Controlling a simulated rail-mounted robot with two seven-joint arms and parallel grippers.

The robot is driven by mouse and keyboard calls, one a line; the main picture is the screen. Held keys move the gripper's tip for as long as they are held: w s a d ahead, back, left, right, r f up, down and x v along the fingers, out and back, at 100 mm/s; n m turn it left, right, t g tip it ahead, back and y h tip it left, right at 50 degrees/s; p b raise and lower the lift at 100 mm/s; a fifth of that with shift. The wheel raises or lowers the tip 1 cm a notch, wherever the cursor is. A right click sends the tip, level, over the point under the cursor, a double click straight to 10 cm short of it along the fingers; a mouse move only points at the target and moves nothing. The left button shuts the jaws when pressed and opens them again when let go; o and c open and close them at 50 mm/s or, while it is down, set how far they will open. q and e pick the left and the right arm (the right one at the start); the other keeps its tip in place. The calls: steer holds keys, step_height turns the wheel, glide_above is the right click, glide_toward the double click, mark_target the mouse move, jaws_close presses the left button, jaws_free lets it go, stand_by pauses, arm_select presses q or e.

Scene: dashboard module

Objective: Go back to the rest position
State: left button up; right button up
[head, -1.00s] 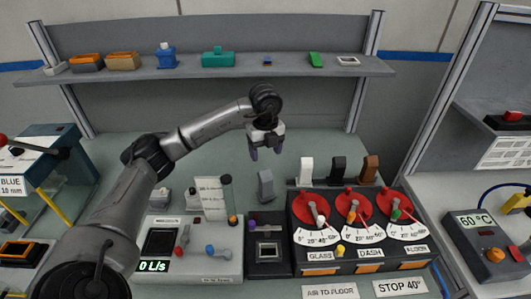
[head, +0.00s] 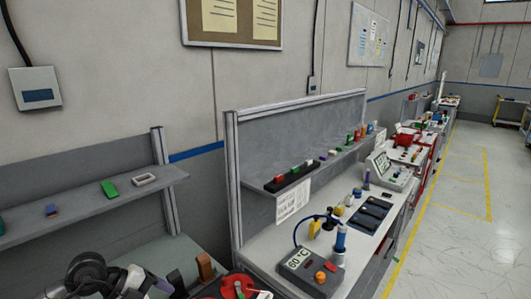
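My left arm shows only in part at the bottom left of the head view. Its dark wrist joint and pale gripper (head: 150,283) hang over the dashboard bench, near a brown upright block (head: 205,266) and a dark one (head: 177,282). One purple-grey fingertip shows; the rest of the gripper is cut off or hidden, so its opening cannot be told. Nothing is seen held. My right arm and gripper are out of view. A red dial (head: 236,287) is cut by the bottom edge.
The left shelf (head: 100,206) holds a green block (head: 109,189) and a white frame (head: 145,180). A shelf post (head: 234,180) stands between benches. The neighbouring bench holds a 60 °C box (head: 312,270) and a blue bottle (head: 340,240). Open floor (head: 470,220) lies at right.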

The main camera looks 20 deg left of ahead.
arm_select(q)
steer(key=s+d+r+n+t+h+p, duration=0.1)
steer(key=d+r+n+t+h+p, duration=0.55)
steer(key=d+r+t+p, duration=0.75)
steer(key=s+a+f+n+g+y+p, duration=0.25)
steer(key=s+n+y, duration=0.25)
steer(key=n+y, duration=0.3)
steer(key=s+a+f+n+g+y+p, duration=0.25)
steer(key=s+f+n+y, duration=0.2)
steer(key=n+y, duration=0.35)
steer(key=s+d+f+g+p, duration=0.1)
steer(key=s+g, duration=0.2)
steer(key=s, duration=0.3)
steer(key=s+d+f+g+h+p, duration=0.1)
steer(key=s+f+g+p, duration=0.1)
steer(key=s, duration=0.4)
steer(key=s+d+f+g+p, duration=0.1)
steer(key=s+d+g+p, duration=0.1)
steer(key=s+g, duration=0.2)
steer(key=shift+s+f, duration=0.35)
steer(key=shift+s, duration=0.55)
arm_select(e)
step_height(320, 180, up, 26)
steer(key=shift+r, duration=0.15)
arm_select(q)
steer(key=shift+h, duration=0.25)
